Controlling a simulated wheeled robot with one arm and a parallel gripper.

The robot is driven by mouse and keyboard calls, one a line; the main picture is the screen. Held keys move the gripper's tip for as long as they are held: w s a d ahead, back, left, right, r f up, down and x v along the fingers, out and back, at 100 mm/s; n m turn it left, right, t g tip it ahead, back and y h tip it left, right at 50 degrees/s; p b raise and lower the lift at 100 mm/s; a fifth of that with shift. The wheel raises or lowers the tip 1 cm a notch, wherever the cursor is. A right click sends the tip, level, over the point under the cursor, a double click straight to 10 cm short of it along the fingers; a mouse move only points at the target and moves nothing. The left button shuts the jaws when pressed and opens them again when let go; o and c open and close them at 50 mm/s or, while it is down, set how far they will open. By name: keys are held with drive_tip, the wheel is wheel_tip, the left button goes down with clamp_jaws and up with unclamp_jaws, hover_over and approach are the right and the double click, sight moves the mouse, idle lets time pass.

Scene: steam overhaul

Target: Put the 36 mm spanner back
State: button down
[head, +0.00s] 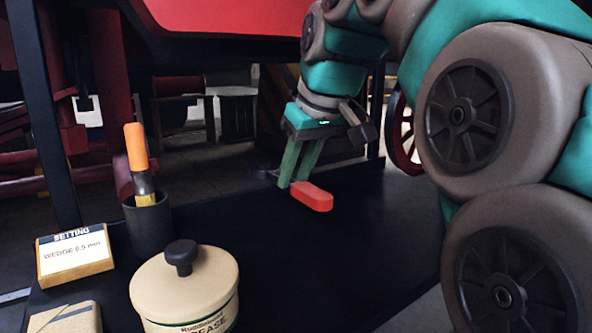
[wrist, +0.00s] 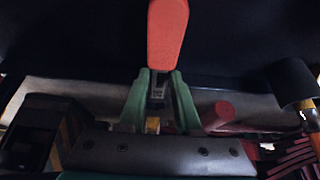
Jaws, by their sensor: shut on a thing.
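My gripper (head: 291,182) is over the dark bench top, its green fingers pointing down. It is shut on a red-ended tool (head: 312,197), which sticks out to the right just above or at the bench surface; I cannot tell if it touches. In the wrist view the red end (wrist: 167,35) reaches away from my gripper (wrist: 161,88), with a short grey metal part between the fingers. The rest of the tool is hidden, and no size mark is readable, so the pictures do not confirm that it is the 36 mm spanner. No rack or holder for it is clearly seen.
On the bench (head: 290,270) at left stand a dark cup (head: 148,228) with an orange-handled brush (head: 137,150), a "SETTING WEDGE" box (head: 75,257), a cream grease tin (head: 185,290) and another box (head: 65,318). The bench middle is clear. Red machinery (head: 220,15) hangs above.

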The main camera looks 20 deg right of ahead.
drive_tip(key=shift+f, duration=0.3)
drive_tip(key=shift+f, duration=0.1)
drive_tip(key=c, duration=0.6)
unclamp_jaws()
